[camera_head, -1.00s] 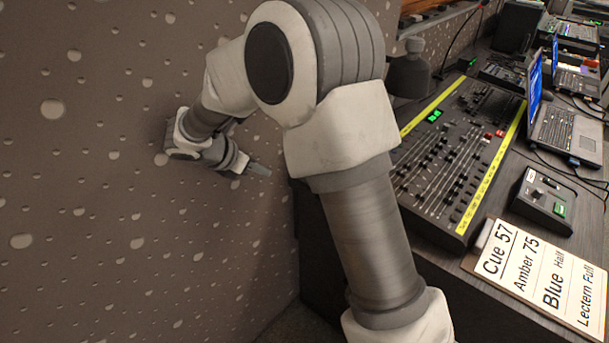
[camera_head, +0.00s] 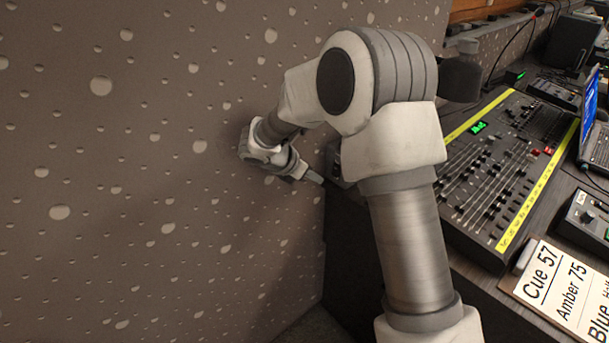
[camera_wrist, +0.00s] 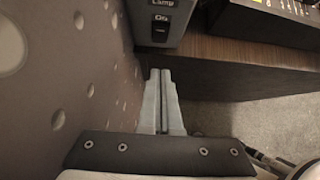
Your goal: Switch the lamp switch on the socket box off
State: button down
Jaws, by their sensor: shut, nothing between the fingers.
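The socket box (camera_wrist: 181,32) is a grey box at the top of the wrist view, next to the wall. Its face carries a "Lamp" label and a small dark lamp switch (camera_wrist: 160,30) with lettering above it; which way the rocker is tipped is too small to tell. In the head view the box (camera_head: 334,163) shows only in part beside my arm, and its switch cannot be made out. My gripper (camera_wrist: 160,72) is shut and empty, its fingertips just short of the box and apart from it. It also shows in the head view (camera_head: 314,178).
A dimpled wall (camera_head: 120,180) runs along the left. The desk (camera_wrist: 235,68) lies right of the box, with a fader console (camera_head: 510,165), a cue card (camera_head: 560,290) and a laptop (camera_head: 597,140) on it. Carpet lies below.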

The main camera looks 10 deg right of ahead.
aim_at(336, 171)
jog(key=shift+w+d+f+b, duration=0.15)
jog(key=shift+w+d+f, duration=0.1)
jog(key=shift+w+d, duration=0.35)
jog(key=shift+w+d+f+b, duration=0.15)
jog(key=shift+w+d+f, duration=0.2)
jog(key=shift+d, duration=0.4)
jog(key=shift+w+d+f+b, duration=0.15)
jog(key=shift+w+d+f, duration=0.05)
jog(key=shift+w+d, duration=0.45)
jog(key=shift+s+f, duration=0.1)
jog(key=shift+d+f+b, duration=0.1)
jog(key=shift+f+b, duration=0.1)
jog(key=shift+b, duration=0.3)
jog(key=shift+d+r, duration=0.15)
jog(key=shift+r, duration=0.15)
jog(key=shift+r+t+h+p, duration=0.3)
jog(key=shift+r+p, duration=0.5)
jog(key=shift+p, duration=0.05)
